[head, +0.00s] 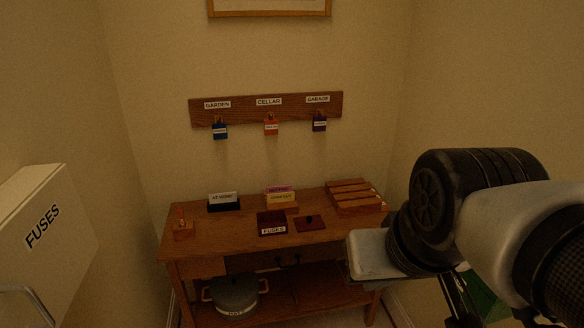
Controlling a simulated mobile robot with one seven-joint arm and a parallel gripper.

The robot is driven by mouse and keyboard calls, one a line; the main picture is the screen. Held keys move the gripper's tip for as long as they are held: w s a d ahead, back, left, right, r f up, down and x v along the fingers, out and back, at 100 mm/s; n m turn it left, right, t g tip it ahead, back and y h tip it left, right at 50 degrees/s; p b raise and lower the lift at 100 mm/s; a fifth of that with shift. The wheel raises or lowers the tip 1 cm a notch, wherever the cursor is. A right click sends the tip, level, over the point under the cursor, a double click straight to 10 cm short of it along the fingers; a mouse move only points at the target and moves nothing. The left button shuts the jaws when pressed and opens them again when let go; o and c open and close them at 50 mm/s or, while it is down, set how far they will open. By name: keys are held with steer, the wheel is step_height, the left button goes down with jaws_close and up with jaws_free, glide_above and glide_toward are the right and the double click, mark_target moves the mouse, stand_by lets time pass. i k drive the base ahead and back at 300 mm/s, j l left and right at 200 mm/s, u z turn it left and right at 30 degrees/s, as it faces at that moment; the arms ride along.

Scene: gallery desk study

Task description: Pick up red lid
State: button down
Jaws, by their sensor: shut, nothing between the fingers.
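The red lid (311,223) is a flat dark red plate with a small dark knob on top. It lies on the wooden desk (240,237), just right of a dark red box (272,219) labelled FUSES, and seems apart from it. My gripper (461,310) is at the lower right, in front of and to the right of the desk, well away from the lid. Its dark fingers point down, shut and empty, and are partly hidden by my arm and the picture's edge.
Label holders (223,202) and a slatted wooden rack (355,196) stand at the back of the desk. A small wooden block (183,229) is at left. Padlocks (271,126) hang on the wall board. A grey pot (236,297) sits on the lower shelf. A FUSES cabinet (45,245) juts in at left.

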mark_target(313, 223)
steer(key=i+l+u, duration=0.2)
steer(key=i, duration=0.35)
steer(key=i+l+u, duration=0.25)
steer(key=i, duration=0.3)
steer(key=i+l+u, duration=0.2)
steer(key=i+l, duration=0.15)
steer(key=i, duration=0.2)
